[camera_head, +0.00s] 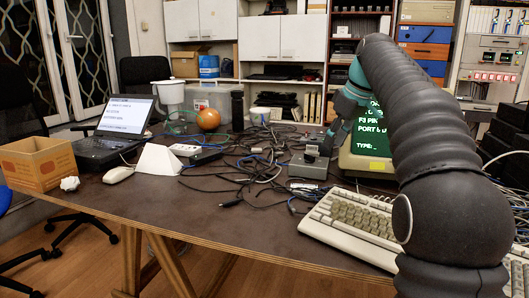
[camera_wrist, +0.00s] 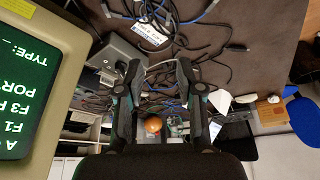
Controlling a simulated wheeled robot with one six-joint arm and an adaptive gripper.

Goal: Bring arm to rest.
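My arm, covered in a black ribbed sleeve, arches up from the lower right in the head view and bends down over the table. My gripper (camera_head: 330,138) hangs at its end with teal parts, in front of the monitor's left side and above the cable-strewn tabletop. In the wrist view my gripper (camera_wrist: 161,72) shows two dark fingers spread apart, with nothing held between them. A grey box with a dark upright part (camera_head: 307,167) lies on the table close below the gripper; it also shows left of the fingers in the wrist view (camera_wrist: 116,52).
A beige keyboard (camera_head: 352,222) lies near the front edge. Tangled cables (camera_head: 245,165) cover mid-table. An orange ball (camera_head: 208,119), laptop (camera_head: 123,118) and cardboard box (camera_head: 38,164) stand left.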

